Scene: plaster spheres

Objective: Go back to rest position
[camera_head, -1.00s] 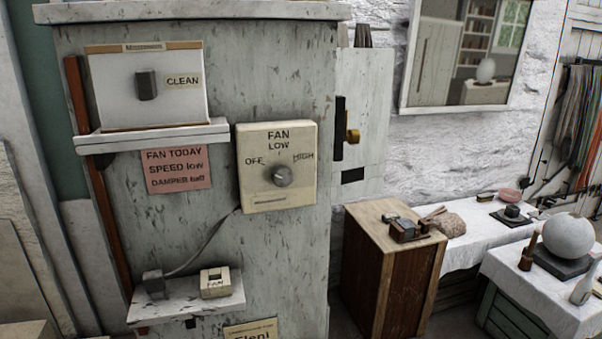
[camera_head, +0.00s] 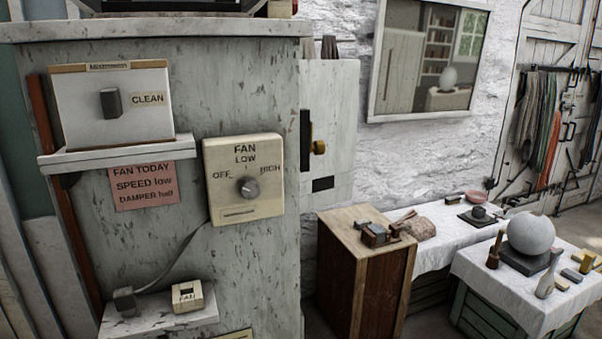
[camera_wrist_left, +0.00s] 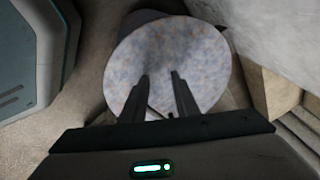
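My left gripper (camera_wrist_left: 161,80) shows in the left wrist view, with two dark fingers apart and nothing visible between them. Behind the fingers is a round, speckled pale disc (camera_wrist_left: 200,55); I cannot tell how far below them it is. Neither gripper shows in the head view, and my right gripper is in no view. The fan control box (camera_head: 270,207) with its round knob (camera_head: 249,187) is on the grey cabinet (camera_head: 250,80), with no gripper at it. The knob's exact setting is hard to read.
A wooden cabinet (camera_head: 335,270) stands right of the grey one. Cloth-covered tables (camera_head: 490,275) hold a plaster sphere (camera_head: 531,232) and tools. A small shelf (camera_head: 150,322) juts from the grey cabinet. In the wrist view, a pale block (camera_wrist_left: 270,92) lies right of the disc.

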